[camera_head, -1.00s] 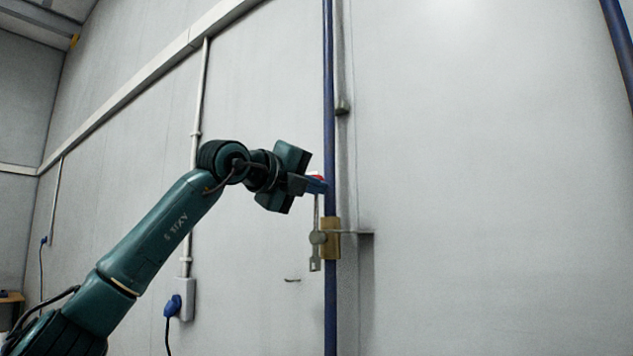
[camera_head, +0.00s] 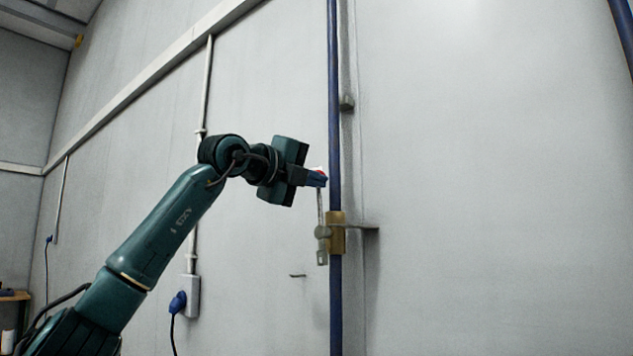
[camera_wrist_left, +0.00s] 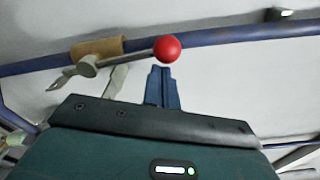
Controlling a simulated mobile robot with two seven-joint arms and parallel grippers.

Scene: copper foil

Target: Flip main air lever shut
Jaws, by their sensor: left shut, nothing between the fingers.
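The main air lever is a grey bar (camera_head: 320,204) with a red ball knob (camera_wrist_left: 167,48) on its end. It stands roughly upright in the head view, alongside the blue pipe (camera_head: 334,120), with the knob at the top. Its brass valve body (camera_head: 337,233) sits on the pipe and also shows in the left wrist view (camera_wrist_left: 97,48). My left gripper (camera_head: 323,178) is shut and empty, its blue fingertips at the knob and partly covering it in the head view. In the wrist view the fingertips (camera_wrist_left: 160,70) are just below the knob; contact is unclear. My right gripper is out of view.
A bracket (camera_head: 360,228) juts right from the valve. A socket with a blue plug (camera_head: 178,302) is on the wall at left. A small hook (camera_head: 298,275) is left of the pipe. The wall (camera_head: 480,180) right of the pipe is clear.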

